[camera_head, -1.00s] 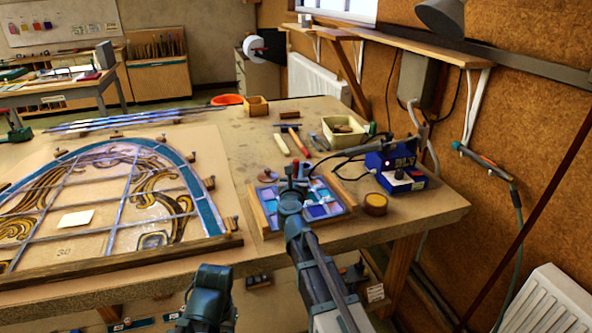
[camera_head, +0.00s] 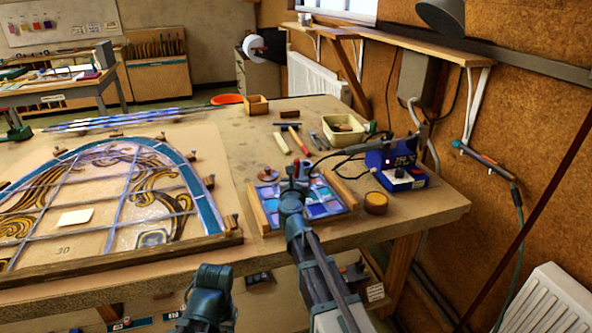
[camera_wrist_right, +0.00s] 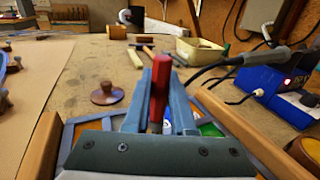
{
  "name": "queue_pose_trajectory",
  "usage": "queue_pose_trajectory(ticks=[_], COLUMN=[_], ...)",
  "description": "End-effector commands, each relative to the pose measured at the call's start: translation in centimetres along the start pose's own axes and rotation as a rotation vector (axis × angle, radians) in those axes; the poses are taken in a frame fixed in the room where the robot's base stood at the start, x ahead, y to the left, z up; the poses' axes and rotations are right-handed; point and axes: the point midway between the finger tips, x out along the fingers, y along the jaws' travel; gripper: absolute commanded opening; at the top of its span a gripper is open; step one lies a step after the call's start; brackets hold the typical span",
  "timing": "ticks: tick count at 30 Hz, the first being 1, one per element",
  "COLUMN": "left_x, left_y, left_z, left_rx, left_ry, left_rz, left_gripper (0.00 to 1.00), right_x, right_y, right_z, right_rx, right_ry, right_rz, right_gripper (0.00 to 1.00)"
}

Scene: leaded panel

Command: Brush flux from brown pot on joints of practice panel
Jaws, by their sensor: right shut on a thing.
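The practice panel (camera_head: 327,208), blue and purple glass with grey lead lines, lies between wooden battens near the bench's front edge. My right gripper (camera_head: 299,172) is over the panel's far left part. In the right wrist view it (camera_wrist_right: 160,112) is shut on an upright red handle (camera_wrist_right: 160,80), taken to be the flux brush. The brush's lower end is hidden behind the fingers, so I cannot tell whether it touches the panel. The brown pot (camera_head: 376,203) stands right of the panel, apart from it. My left arm shows at the bottom, but its fingers do not show.
A blue soldering station (camera_head: 398,165) with cables stands behind the pot. A small brown knobbed piece (camera_wrist_right: 107,93) lies just beyond the panel. Hand tools (camera_head: 298,140) and a cream tray (camera_head: 343,130) lie farther back. A large leaded window (camera_head: 110,200) fills the left.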

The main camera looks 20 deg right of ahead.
Motion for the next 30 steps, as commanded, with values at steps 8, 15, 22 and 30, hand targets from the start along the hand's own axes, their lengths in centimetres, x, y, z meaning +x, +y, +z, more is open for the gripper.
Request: queue_pose_trajectory(ticks=[8,15,22,30], left_x=[0.0,0.0,0.0,0.0], left_y=[0.0,0.0,0.0,0.0], left_z=[0.0,0.0,0.0,0.0], left_rx=[0.000,0.000,0.000,0.000], left_ry=[0.000,0.000,0.000,0.000], left_rz=[0.000,0.000,0.000,0.000], left_gripper=[0.50,0.50,0.50,0.50], right_x=[0.3,0.2,-0.1,-0.5], right_y=[-0.7,-0.5,0.2,1.1], right_z=[0.0,0.0,0.0,0.0], right_rx=[0.000,0.000,0.000,0.000], right_ry=[0.000,0.000,0.000,0.000], right_rz=[0.000,0.000,0.001,0.001], right_gripper=[0.00,0.00,0.00,0.00])
